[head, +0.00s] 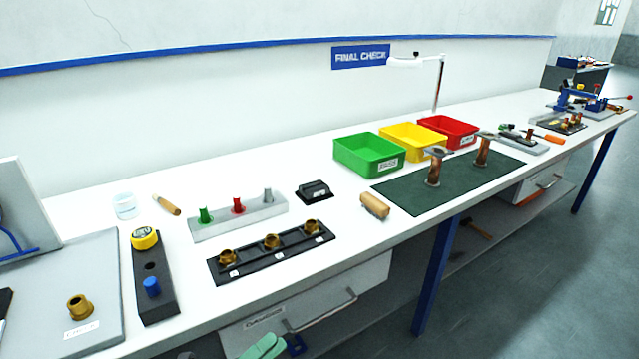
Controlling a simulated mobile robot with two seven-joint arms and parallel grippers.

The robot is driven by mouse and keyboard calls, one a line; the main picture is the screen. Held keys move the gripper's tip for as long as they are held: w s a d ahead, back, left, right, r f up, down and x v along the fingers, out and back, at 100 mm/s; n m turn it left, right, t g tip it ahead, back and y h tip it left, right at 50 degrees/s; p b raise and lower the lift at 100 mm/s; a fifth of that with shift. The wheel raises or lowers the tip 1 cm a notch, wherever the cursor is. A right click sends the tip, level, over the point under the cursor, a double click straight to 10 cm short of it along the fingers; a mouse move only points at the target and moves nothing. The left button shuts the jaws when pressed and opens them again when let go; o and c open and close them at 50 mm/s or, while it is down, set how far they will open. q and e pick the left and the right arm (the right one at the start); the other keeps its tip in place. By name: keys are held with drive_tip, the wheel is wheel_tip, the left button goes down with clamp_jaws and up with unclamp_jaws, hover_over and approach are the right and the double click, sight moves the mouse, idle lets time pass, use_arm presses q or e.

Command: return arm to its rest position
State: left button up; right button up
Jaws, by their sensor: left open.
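My left gripper (264,346) shows only in part at the bottom edge of the head view, as green finger-like parts in front of the drawer front. It is open, and nothing shows between its fingers. It is below the level of the white bench top (330,245) and apart from the parts on it. The rest of its arm is mostly cut off by the frame. My right gripper is not in view.
On the bench are a black rack (245,268) with brass bushings, a dark block (160,305), a grey peg holder (240,222) and green (370,155), yellow (400,138) and red (448,131) bins. A drawer handle (322,312) juts out near the left gripper.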

use_arm(q)
drive_tip(key=s+a+f+n+t+y+p, duration=0.1)
drive_tip(key=s+a+f+n+y, duration=0.25)
drive_tip(key=f+n+y, duration=0.45)
drive_tip(key=s+a+f+n+t+y, duration=0.15)
drive_tip(key=a+f+n+y, duration=0.35)
drive_tip(key=n, duration=0.6)
drive_tip(key=s+a+f+n+g+y, duration=0.1)
drive_tip(key=s+f+n+g, duration=0.2)
drive_tip(key=s, duration=0.6)
drive_tip(key=s+a+f+n+g+y+p, duration=0.1)
drive_tip(key=s+a+f+n+g, duration=0.1)
drive_tip(key=s+f+n+g, duration=0.2)
drive_tip(key=s+f+n, duration=0.3)
drive_tip(key=s+f, duration=0.2)
drive_tip(key=f, duration=0.1)
drive_tip(key=shift+a+y, duration=0.25)
drive_tip(key=shift+y, duration=0.05)
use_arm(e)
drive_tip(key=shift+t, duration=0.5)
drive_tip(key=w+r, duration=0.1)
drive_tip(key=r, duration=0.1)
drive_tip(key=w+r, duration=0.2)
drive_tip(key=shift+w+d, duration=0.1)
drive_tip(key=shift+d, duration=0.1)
